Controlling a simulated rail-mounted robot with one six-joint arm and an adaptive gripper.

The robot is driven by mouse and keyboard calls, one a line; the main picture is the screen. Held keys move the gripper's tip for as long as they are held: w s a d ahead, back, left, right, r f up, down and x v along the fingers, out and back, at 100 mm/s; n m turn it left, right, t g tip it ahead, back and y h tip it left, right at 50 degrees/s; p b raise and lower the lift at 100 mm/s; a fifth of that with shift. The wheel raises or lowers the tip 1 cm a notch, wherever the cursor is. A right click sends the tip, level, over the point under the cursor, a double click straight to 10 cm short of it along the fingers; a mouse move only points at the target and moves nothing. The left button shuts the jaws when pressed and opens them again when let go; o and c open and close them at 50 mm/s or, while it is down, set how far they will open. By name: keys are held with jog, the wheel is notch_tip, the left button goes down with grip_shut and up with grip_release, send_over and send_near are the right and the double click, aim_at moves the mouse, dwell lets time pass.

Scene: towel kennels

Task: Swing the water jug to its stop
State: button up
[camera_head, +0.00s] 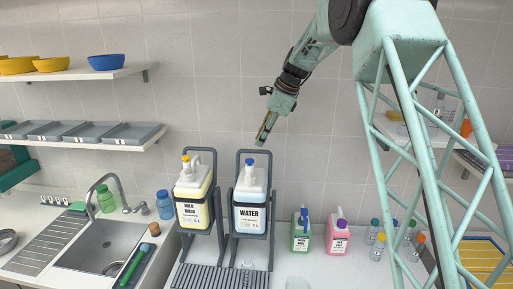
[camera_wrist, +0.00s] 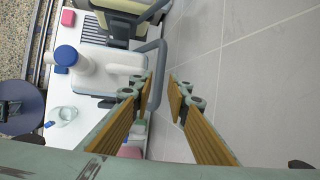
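In the wrist view the jug's top and handle (camera_wrist: 112,72) show on the left, with the blue cap (camera_wrist: 67,56). My gripper (camera_head: 262,138) points down just above the top bar of this cradle. In the wrist view my gripper's fingers (camera_wrist: 162,84) are apart. The grey cradle bar (camera_wrist: 163,55) reaches close to the left fingertip; I cannot tell whether they touch.
The mild wash jug (camera_head: 193,200) stands in its own cradle just left. A slatted drain tray (camera_head: 205,277) and a small clear bottle (camera_head: 247,265) lie in front. Green (camera_head: 300,233) and pink (camera_head: 338,235) bottles stand to the right. A sink (camera_head: 105,243) is at left.

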jog(key=shift+x, duration=2.6)
jog(key=shift+c, duration=0.3)
grip_shut()
